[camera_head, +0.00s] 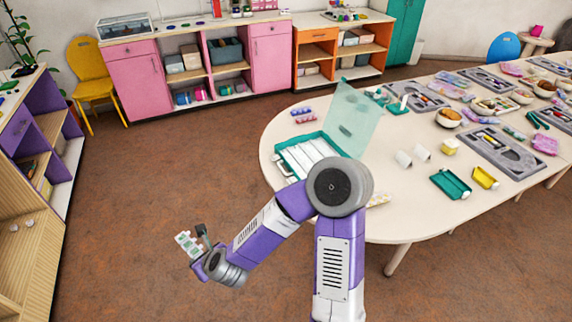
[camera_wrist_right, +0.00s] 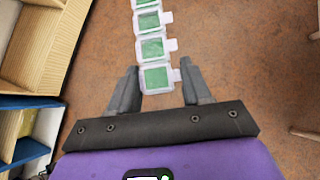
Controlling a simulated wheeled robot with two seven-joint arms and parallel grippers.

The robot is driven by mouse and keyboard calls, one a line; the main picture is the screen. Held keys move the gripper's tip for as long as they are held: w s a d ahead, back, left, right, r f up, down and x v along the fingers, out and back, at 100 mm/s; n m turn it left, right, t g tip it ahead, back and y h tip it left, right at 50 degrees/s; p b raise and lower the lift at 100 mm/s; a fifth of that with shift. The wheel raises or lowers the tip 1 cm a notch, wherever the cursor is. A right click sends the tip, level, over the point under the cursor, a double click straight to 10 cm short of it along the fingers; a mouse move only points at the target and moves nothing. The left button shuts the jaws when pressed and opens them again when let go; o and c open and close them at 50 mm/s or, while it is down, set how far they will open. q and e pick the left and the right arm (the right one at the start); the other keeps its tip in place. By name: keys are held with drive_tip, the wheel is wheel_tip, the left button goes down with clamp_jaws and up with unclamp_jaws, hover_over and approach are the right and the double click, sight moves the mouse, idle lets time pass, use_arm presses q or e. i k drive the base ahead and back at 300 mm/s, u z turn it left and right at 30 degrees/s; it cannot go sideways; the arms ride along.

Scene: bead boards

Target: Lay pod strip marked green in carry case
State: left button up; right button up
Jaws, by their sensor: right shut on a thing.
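The pod strip marked green (camera_wrist_right: 150,48), a row of clear pods with green faces, is held at one end between the fingers of my right gripper (camera_wrist_right: 160,84) in the right wrist view. In the head view the strip (camera_head: 187,243) and the right gripper (camera_head: 200,247) are over the open floor, left of the table. The teal carry case (camera_head: 284,150) lies on the table's near left end, with its translucent lid (camera_head: 355,118) raised and pale long slots inside. My right arm hides the case's near right corner. My left gripper is not in view.
Small strips with blue and red pods (camera_head: 304,115) lie behind the case on the white table (camera_head: 395,215). A shelf (camera_head: 40,180) is at the left; the floor between is clear.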

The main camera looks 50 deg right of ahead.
sight(290, 159)
drive_tip(key=z, duration=0.15)
drive_tip(key=i, duration=1.65)
drive_tip(key=z, duration=0.9)
drive_tip(key=i, duration=1.15)
drive_tip(key=z, duration=1.75)
drive_tip(key=i, duration=0.5)
drive_tip(key=z, duration=0.5)
